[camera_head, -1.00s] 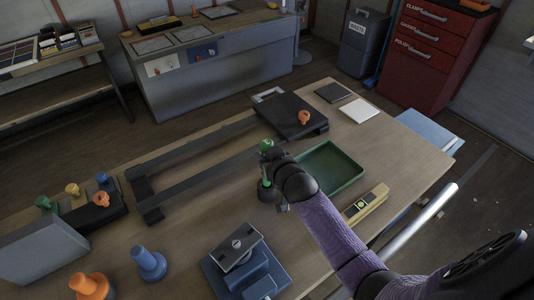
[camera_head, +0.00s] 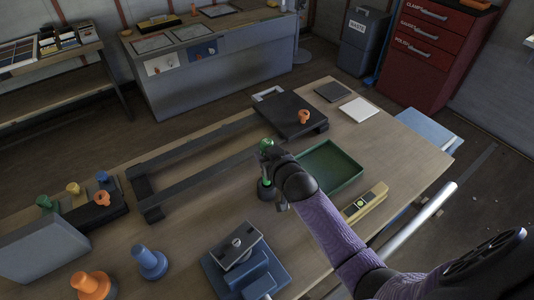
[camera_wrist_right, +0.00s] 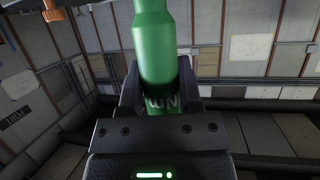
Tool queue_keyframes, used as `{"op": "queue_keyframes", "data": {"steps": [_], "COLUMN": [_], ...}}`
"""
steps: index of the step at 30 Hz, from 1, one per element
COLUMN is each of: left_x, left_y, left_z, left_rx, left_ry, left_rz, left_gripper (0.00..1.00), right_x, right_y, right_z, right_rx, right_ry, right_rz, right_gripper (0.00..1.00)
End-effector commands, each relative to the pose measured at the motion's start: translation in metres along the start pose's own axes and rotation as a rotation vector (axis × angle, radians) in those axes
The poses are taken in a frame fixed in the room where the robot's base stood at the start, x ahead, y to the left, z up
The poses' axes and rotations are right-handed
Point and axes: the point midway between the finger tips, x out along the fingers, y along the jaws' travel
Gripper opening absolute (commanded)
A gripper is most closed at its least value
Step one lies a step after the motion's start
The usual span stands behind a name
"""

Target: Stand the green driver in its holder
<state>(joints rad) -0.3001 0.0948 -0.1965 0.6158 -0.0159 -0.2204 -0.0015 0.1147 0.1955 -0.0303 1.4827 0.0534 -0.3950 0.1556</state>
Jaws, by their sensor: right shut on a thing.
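The green driver (camera_head: 266,146) stands roughly upright at the middle of the workbench in the head view. My right gripper (camera_head: 276,168) is shut on it from the right. In the right wrist view, the driver's green handle (camera_wrist_right: 160,48) rises between the dark fingers, with part of some white lettering showing. The gripper partly hides this area, so I cannot tell whether the driver's lower end is inside. My left gripper is out of view.
A green tray (camera_head: 329,168) lies just right of the gripper, with a yellow level (camera_head: 366,202) in front. Dark rails (camera_head: 205,163) lie to the left. A blue fixture (camera_head: 250,271) stands nearer me. Orange (camera_head: 93,285) and blue (camera_head: 150,263) pegs stand at the front left.

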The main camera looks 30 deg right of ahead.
Motion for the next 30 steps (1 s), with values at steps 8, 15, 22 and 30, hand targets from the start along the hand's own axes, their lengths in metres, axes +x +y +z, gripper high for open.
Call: {"op": "queue_keyframes", "data": {"steps": [8, 15, 22, 30], "left_x": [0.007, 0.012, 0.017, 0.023], "left_y": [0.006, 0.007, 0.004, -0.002], "left_z": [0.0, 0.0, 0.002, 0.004], "left_rx": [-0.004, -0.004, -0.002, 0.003], "left_ry": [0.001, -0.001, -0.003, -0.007], "left_rz": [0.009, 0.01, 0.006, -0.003], "left_gripper": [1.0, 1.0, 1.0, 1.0], "right_x": [0.003, 0.006, 0.009, 0.012], "right_y": [0.0, 0.0, 0.0, 0.0], "right_z": [0.007, 0.014, 0.021, 0.028], "right_rx": [0.0, 0.0, 0.0, 0.0], "right_ry": [0.0, 0.001, 0.001, 0.001], "right_rz": [0.0, 0.0, 0.0, 0.0], "right_gripper": [0.0, 0.0, 0.0, 0.0]}}
